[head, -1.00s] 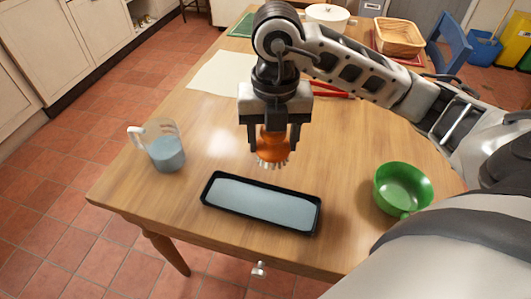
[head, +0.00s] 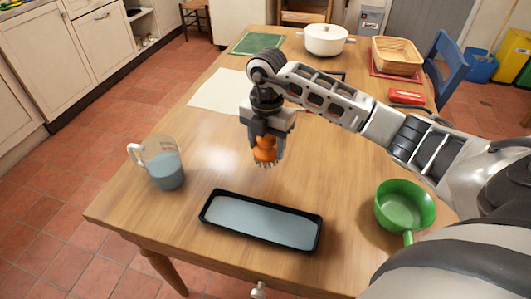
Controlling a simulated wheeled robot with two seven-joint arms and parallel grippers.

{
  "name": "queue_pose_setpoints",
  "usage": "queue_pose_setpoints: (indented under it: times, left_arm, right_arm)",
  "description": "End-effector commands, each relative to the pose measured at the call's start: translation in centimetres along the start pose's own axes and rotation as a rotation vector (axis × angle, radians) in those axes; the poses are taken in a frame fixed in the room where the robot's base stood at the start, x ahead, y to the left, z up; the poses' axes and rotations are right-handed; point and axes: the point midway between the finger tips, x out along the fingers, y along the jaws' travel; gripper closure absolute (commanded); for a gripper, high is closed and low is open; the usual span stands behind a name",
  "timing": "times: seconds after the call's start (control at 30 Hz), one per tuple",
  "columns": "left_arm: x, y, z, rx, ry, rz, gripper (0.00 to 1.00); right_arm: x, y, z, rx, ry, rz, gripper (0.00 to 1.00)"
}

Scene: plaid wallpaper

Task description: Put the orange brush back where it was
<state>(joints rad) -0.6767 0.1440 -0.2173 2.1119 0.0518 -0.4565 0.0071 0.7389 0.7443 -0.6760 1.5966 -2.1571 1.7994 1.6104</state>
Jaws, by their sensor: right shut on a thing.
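The orange brush (head: 265,152) is held bristles down in my right gripper (head: 265,138), whose fingers are shut on its upper part. It hangs over the wooden table, behind the black tray (head: 209,219) with grey-blue contents. The bristles appear to be above the table top. My left gripper is not in view.
A measuring jug of bluish liquid (head: 166,172) stands left, a green pan (head: 404,205) right. A pale sheet (head: 214,92), a green mat (head: 258,43), a white pot (head: 325,40), a basket (head: 397,55) and a red object (head: 406,97) lie farther back. The table's middle (head: 330,150) is clear.

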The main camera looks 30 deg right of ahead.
Motion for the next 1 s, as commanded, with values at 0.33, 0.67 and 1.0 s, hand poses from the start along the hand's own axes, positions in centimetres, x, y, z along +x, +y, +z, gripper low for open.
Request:
queue_pose_setpoints:
  times: [0.33,0.67,1.0]
  left_arm:
    - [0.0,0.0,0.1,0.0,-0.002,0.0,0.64]
    - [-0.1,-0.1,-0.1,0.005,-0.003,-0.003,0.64]
    - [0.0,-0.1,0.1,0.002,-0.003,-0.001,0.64]
  right_arm:
    - [2.7,1.1,1.3,-0.001,0.001,-0.002,0.64]
    - [5.1,1.1,1.3,-0.001,-0.001,0.002,0.64]
    - [5.4,1.1,1.3,-0.001,-0.001,0.002,0.24]
